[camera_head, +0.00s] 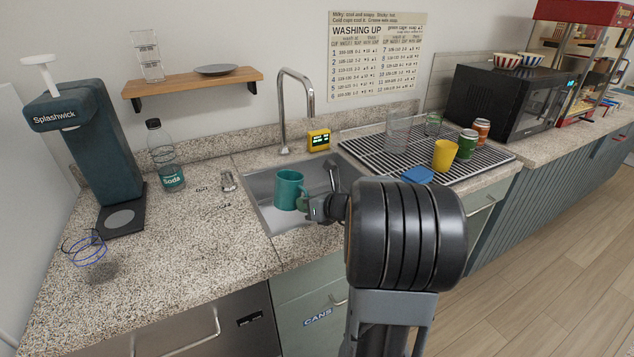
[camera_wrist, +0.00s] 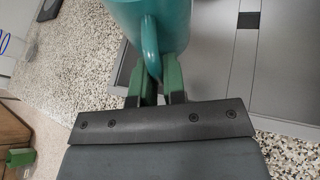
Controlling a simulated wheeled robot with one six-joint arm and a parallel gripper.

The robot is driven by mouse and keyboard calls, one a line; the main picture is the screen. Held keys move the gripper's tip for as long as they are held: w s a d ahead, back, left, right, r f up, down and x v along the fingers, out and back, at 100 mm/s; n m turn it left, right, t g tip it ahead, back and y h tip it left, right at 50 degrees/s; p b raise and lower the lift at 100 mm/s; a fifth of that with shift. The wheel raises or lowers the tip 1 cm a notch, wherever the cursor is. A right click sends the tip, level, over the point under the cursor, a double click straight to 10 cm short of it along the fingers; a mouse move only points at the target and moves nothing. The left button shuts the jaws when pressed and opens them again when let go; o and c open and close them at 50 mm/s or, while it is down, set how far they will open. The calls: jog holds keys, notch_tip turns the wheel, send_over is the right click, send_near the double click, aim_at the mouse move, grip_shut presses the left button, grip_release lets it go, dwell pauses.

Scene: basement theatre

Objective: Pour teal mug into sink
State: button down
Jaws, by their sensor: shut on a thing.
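The teal mug (camera_head: 290,189) is upright over the left part of the sink (camera_head: 268,223) in the head view. My gripper (camera_head: 306,203) is at the mug's right side, shut on its handle. In the wrist view the mug (camera_wrist: 160,22) is at the top, with its handle between the green fingers of my gripper (camera_wrist: 160,82). The mug's inside is mostly hidden, so I cannot tell what it holds. My arm hides the front right of the sink.
A tall faucet (camera_head: 284,110) stands behind the sink, with a yellow timer (camera_head: 319,140) beside it. A drying rack (camera_head: 480,160) on the right bears a yellow cup (camera_head: 445,155), cans and glasses. A soda bottle (camera_head: 165,160) and a dark soda machine (camera_head: 88,140) stand left.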

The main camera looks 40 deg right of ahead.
aim_at(300, 194)
jog(key=d+m+y+p, duration=0.1)
jog(key=m+p, duration=0.1)
jog(key=d+r+m+y+p, duration=0.1)
jog(key=m+p, duration=0.1)
jog(key=d+m+y+p, duration=0.1)
jog(key=m+y+p, duration=0.1)
jog(key=shift+w+r, duration=0.15)
jog(key=shift+w, duration=0.15)
jog(key=shift+d+f+m+t, duration=0.1)
jog(key=shift+f+m+t, duration=0.15)
jog(key=shift+m, duration=0.25)
jog(key=shift+w+d+r+m+t+y+p, duration=0.1)
jog(key=shift+d+r+m+t+y+p, duration=0.4)
jog(key=shift+m+p, duration=0.45)
jog(key=shift+w+d+f+m+y+p, duration=0.1)
jog(key=shift+d+m+y+p, duration=0.2)
jog(key=shift+m+y+p, duration=0.25)
